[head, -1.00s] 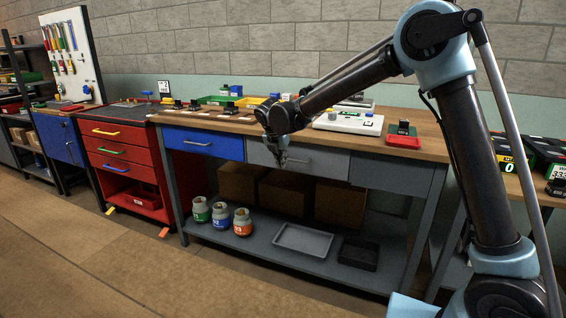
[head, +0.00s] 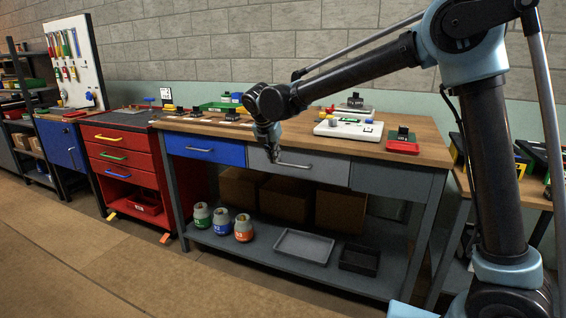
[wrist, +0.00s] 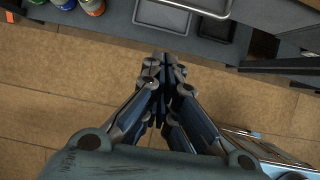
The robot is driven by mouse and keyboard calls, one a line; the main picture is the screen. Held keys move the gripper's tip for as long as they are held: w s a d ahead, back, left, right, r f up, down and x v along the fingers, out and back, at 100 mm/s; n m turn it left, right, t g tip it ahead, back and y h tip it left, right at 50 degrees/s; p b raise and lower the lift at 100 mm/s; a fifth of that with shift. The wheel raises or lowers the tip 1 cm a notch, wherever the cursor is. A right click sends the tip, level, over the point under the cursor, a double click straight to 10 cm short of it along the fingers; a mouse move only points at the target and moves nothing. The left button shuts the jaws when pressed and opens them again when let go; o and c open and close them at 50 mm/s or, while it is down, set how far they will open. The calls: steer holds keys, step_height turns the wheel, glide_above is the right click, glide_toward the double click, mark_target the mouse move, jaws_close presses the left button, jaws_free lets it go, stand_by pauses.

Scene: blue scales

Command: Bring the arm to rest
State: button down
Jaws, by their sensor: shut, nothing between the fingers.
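My gripper (head: 272,155) hangs in front of the workbench's grey drawer (head: 300,164) in the head view, pointing down. In the wrist view my gripper (wrist: 164,62) has its fingers together with nothing between them, above the brown floor (wrist: 60,100). My arm reaches in from the right, its upper link raised and its forearm sloping down to the left. The wrist partly covers the bench's front edge. I cannot tell whether the gripper touches the drawer front.
The wooden benchtop (head: 430,152) carries a white device (head: 348,129), a red tray (head: 402,147) and a green tray (head: 218,107). Jars (head: 243,228) and a grey tray (head: 303,246) sit on the lower shelf. A red drawer cabinet (head: 125,160) stands left. The floor in front is clear.

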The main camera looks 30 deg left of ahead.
steer(key=shift+r, duration=0.2)
steer(key=w+d+r+m, duration=0.1)
steer(key=w+d+m, duration=0.2)
steer(key=d, duration=0.4)
steer(key=w+d+r+m+g, duration=0.1)
steer(key=w+d+m, duration=0.15)
steer(key=d, duration=0.45)
steer(key=w+d+r+m, duration=0.1)
steer(key=w+d+m, duration=0.15)
steer(key=d, duration=0.45)
steer(key=w+d+m+h, duration=0.1)
steer(key=d+m, duration=0.7)
steer(key=d, duration=1.1)
steer(key=s+d+f+m+g, duration=0.15)
steer(key=s+d+m, duration=0.3)
steer(key=d, duration=0.45)
steer(key=s+d+f+m, duration=0.3)
steer(key=d+m, duration=0.2)
steer(key=d, duration=0.4)
steer(key=s+d+f+m, duration=0.9)
steer(key=s+f+m, duration=0.2)
steer(key=s, duration=0.2)
steer(key=shift+s+d+y, duration=0.25)
steer(key=shift+d+y, duration=0.05)
steer(key=shift+d, duration=0.05)
steer(key=shift+g, duration=0.25)
